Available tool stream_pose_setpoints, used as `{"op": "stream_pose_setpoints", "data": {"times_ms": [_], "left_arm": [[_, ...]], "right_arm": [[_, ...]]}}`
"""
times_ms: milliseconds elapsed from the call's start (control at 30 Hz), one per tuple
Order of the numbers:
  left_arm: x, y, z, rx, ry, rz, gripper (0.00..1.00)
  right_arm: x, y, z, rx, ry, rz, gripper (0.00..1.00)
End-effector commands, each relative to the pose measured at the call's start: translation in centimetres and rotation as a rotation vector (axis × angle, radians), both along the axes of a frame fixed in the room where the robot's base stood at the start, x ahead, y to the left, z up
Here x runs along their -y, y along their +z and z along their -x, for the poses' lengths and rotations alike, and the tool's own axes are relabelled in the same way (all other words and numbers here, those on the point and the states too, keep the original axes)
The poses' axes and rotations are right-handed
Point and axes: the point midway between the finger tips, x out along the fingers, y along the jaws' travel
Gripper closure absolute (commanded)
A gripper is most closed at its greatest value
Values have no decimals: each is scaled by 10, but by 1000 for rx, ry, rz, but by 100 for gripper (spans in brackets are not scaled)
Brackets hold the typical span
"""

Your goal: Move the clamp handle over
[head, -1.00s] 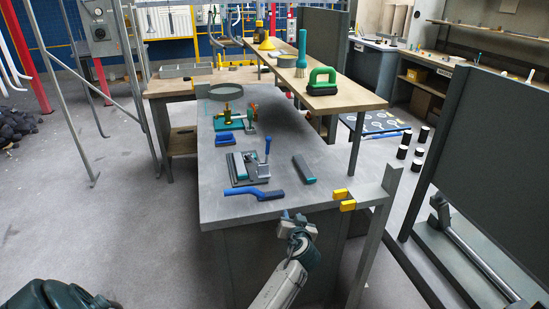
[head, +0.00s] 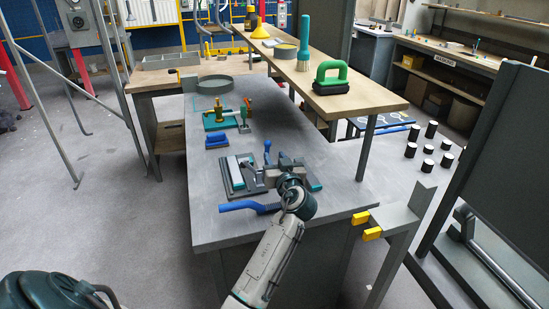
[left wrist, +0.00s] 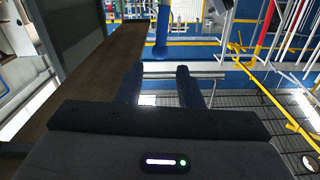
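The clamp fixture has a grey base plate (head: 226,186) on the near part of the grey bench. A light block lies on it, and the clamp handle (head: 267,147) stands upright with a blue grip. My left gripper (head: 266,172) is just in front of the handle, over the fixture's right side, hiding part of it. In the left wrist view, my left gripper's fingers (left wrist: 158,78) are apart with nothing between them. A blue upright shape shows beyond them; I cannot tell if it is the handle. My right gripper is not in view.
A blue tool (head: 248,207) lies by the bench's near edge. A blue block (head: 217,141) and another small clamp (head: 218,118) stand farther back. A raised wooden shelf (head: 375,103) with a green-handled tool (head: 331,78) runs along the right.

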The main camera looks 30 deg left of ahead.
Motion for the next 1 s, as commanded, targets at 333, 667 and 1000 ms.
{"op": "stream_pose_setpoints", "data": {"times_ms": [333,667,1000], "left_arm": [[-37,-4,-30,1,1,-2,67],[-53,-1,-44,-1,0,0,67],[-56,0,-39,33,1,27,91]], "right_arm": [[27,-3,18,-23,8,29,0],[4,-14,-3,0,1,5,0],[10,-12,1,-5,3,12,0]]}}
